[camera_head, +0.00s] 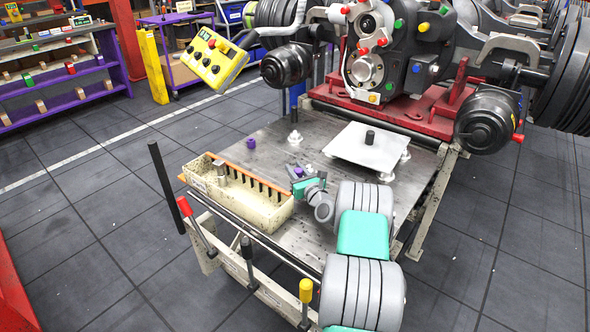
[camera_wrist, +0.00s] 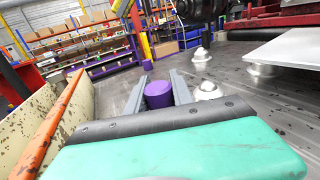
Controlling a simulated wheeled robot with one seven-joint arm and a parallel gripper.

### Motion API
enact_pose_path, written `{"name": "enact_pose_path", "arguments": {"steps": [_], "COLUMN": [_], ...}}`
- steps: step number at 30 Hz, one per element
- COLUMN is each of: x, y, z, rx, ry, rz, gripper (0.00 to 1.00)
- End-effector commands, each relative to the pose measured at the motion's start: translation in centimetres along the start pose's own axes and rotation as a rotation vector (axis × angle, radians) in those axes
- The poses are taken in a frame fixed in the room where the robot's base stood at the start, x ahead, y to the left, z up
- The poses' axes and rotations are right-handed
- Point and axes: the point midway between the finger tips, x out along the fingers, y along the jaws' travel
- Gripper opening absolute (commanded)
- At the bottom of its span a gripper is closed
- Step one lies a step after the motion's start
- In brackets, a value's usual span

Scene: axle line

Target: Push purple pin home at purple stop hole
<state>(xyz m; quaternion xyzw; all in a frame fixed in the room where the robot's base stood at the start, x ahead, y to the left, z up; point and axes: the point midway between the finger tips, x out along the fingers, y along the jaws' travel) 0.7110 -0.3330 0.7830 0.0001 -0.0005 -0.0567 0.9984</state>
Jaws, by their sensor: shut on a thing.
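A purple pin (camera_wrist: 158,95) stands between the two grey fingers of my gripper (camera_wrist: 157,92) in the wrist view. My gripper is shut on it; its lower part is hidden. In the head view my gripper (camera_head: 296,173) is low over the metal table, just right of the cream tray, and the pin is barely visible there. A second small purple piece (camera_head: 251,143) sits on the table farther back and left. It also shows beyond the fingers in the wrist view (camera_wrist: 147,65). I cannot tell whether it is the purple stop.
The cream tray (camera_head: 262,207) with an orange edge and dark slots lies left of my gripper. White cone-shaped feet (camera_head: 294,137) stand behind it. A pale plate with a black post (camera_head: 369,150) is at right. The red-based axle machine (camera_head: 400,105) stands behind.

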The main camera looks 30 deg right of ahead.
Motion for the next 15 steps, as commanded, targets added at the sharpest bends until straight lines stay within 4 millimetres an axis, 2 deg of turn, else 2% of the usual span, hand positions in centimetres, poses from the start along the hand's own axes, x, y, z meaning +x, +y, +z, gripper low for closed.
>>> {"name": "enact_pose_path", "arguments": {"steps": [10, 11, 15], "x": [-0.02, -0.02, -0.02], "y": [0.00, 0.01, 0.00], "z": [-0.40, -0.43, -0.40], "rx": [0.000, 0.000, 0.000], "ry": [0.001, 0.002, 0.001], "rz": [0.000, 0.000, 0.000], "gripper": [0.00, 0.29, 0.41]}}
